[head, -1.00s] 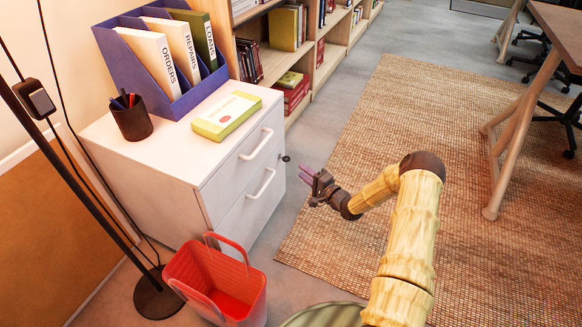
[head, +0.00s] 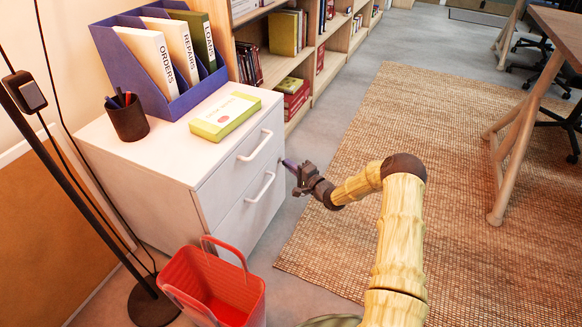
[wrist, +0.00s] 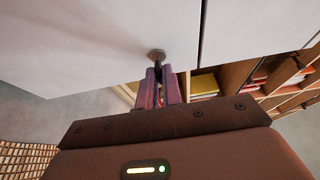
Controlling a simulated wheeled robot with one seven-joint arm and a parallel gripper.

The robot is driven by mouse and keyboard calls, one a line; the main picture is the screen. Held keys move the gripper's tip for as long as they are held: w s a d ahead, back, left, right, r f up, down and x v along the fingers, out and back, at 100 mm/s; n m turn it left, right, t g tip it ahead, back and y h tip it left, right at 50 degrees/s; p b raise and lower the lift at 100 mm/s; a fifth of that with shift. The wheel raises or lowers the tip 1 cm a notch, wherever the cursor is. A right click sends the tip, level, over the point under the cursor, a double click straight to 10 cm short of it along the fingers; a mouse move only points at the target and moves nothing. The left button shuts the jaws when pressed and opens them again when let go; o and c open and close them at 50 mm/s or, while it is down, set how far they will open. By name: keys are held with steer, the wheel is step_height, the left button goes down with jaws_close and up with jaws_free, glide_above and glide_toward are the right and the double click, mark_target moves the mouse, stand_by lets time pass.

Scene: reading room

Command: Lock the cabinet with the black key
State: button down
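The white cabinet (head: 150,173) has two drawers with pale bar handles, and both drawers look closed. In the wrist view a round lock (wrist: 156,55) sits on its white front (wrist: 100,45). The black key (wrist: 158,72) shows as a short dark piece at the lock, mostly hidden between my fingers. My gripper (head: 291,164) is at the right side of the cabinet front, level with the gap between the handles. In the wrist view its purple fingertips (wrist: 160,76) are close together on either side of the key and appear shut on it. The key's turn angle cannot be told.
A red basket (head: 222,285) stands on the floor before the cabinet, beside a black lamp stand (head: 150,302). Bookshelves (head: 310,75) stand behind; the rug (head: 400,130) is open.

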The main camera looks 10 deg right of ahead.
steer(key=shift+f+n, duration=0.1)
steer(key=shift+n, duration=0.2)
steer(key=shift+w+d+f+n+g+y+b, duration=0.25)
steer(key=shift+n+y+b, duration=1.2)
steer(key=shift+n, duration=2.2)
steer(key=shift+a+f+n+g+y+b, duration=0.1)
steer(key=shift+n+g+y+b, duration=0.3)
steer(key=shift+n+y+b, duration=2.1)
steer(key=shift+w+d+f+n+g+y+b, duration=0.15)
steer(key=shift+n+g+y+b, duration=0.2)
steer(key=shift+n, duration=4.4)
steer(key=c, duration=1.6)
jaws_free()
steer(key=shift+r, duration=0.1)
steer(key=shift+o, duration=0.2)
steer(key=p+v, duration=0.6)
steer(key=v, duration=1.1)
steer(key=shift+p, duration=0.3)
